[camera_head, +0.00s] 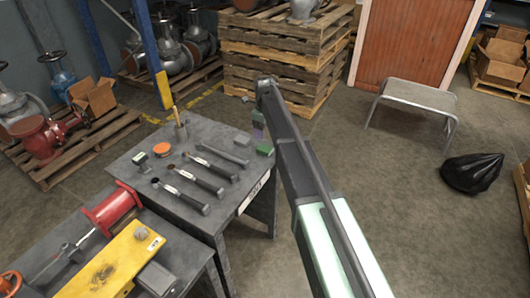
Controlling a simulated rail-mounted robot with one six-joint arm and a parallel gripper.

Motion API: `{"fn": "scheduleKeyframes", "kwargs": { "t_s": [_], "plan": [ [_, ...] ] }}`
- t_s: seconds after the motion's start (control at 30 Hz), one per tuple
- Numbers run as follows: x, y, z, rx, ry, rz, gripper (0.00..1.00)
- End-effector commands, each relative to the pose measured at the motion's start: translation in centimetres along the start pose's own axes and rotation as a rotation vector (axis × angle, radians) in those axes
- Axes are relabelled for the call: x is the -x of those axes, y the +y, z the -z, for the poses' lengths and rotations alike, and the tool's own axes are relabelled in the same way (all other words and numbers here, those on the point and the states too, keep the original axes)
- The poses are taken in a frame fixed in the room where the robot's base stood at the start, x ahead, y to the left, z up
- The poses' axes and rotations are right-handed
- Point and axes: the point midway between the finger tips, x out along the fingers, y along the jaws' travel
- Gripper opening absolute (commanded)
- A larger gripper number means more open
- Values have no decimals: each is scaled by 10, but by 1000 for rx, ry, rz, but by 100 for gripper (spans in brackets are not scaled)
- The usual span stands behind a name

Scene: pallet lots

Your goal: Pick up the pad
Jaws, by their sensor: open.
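A small green block (265,150), which may be the pad, sits at the right edge of the dark grey work table (228,205). My arm reaches from the lower right to above this edge. My gripper (258,134) hangs at its far end, small and partly lost against the arm, just above and left of the green block. It is open. I cannot tell whether it touches anything. Another small dark green and white block (140,158) lies at the table's left side.
An orange disc (162,150), several dark-handled tools (202,176) and a cup with a brush (181,131) are on the table. A nearer bench holds a red cylinder (112,208) and a yellow block (108,268). A grey step stool (418,97) and black bag (472,172) stand on the floor, right.

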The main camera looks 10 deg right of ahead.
Motion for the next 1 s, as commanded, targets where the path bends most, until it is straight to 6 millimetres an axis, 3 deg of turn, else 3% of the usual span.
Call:
{"fn": "scheduleKeyframes", "kwargs": {
  "t_s": [0.03,0.13,0.37,0.63,0.9,1.0],
  "plan": [
    [-21,0,0,0,0,0,78],
    [-42,0,0,1,0,0,78],
    [-47,0,0,2,0,0,78],
    [-96,-2,-2,2,0,0,78],
    [-95,-2,-2,2,0,0,78],
    [-95,-2,-2,2,0,0,64]
  ]
}}
